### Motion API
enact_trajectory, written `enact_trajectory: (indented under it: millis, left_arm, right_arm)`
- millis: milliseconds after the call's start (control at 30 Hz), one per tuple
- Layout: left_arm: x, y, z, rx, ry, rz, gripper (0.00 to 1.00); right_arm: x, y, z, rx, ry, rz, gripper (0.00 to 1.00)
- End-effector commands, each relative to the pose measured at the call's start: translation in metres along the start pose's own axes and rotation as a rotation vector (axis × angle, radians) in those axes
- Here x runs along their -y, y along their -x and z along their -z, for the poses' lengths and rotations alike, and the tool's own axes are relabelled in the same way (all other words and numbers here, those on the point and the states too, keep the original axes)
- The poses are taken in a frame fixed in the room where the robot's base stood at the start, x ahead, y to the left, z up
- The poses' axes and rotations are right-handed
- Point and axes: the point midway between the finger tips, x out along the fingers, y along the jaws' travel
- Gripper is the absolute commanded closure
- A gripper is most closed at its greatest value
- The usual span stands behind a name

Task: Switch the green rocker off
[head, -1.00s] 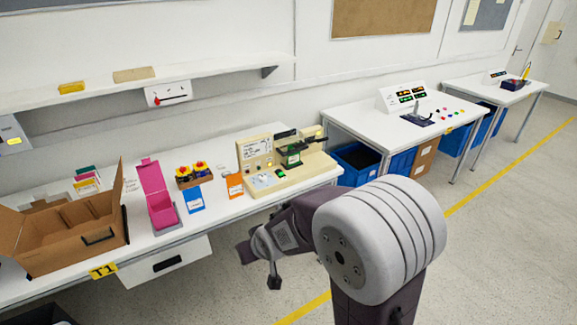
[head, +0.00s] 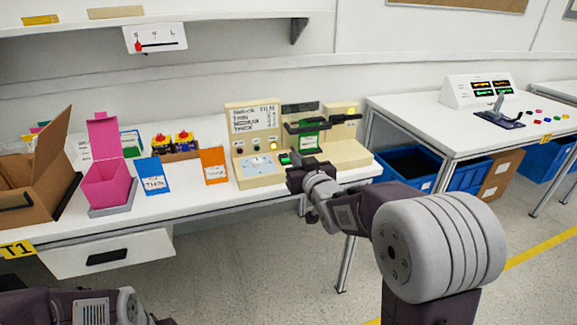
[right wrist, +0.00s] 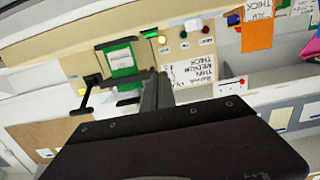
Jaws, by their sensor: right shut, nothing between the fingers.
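The green rocker (head: 285,158) is a small lit green switch low on the front of a cream machine (head: 262,178). It also shows as a bright green patch near the top of the right wrist view (right wrist: 150,33). My right gripper (head: 296,178) is shut and empty, in front of the machine just below and right of the rocker. In the right wrist view its dark fingers (right wrist: 155,92) point toward the machine's panel. I cannot tell whether it touches anything. Only part of my left arm shows at the lower left; its gripper is out of view.
A white dial (head: 258,161) sits left of the rocker. A black-handled press with a green plate (head: 310,141) stands to its right. Orange (head: 214,165) and blue (head: 154,176) cards, a pink bin (head: 105,187) and a cardboard box (head: 40,165) stand along the bench.

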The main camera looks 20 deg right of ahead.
Motion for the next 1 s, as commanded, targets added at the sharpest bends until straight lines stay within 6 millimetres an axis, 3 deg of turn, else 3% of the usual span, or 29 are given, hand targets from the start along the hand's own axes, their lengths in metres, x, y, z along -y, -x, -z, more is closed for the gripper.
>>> enact_trajectory:
  millis: [367,833,900,1000]
  left_arm:
    - [0.000,0.000,0.000,-0.001,0.000,0.000,0.64]
    - [0.000,-0.008,-0.001,0.000,0.000,0.000,0.64]
    - [0.000,-0.018,-0.002,-0.001,0.000,0.000,0.64]
    - [0.000,-0.022,-0.002,0.000,0.000,0.000,0.64]
  right_arm:
    - [0.000,-0.007,0.000,0.003,0.000,0.000,1.00]
    - [0.000,-0.104,-0.001,0.001,0.000,0.000,1.00]
    - [0.000,-0.105,-0.019,0.005,-0.001,0.000,1.00]
    - [0.000,-0.108,-0.031,0.004,-0.001,0.000,1.00]
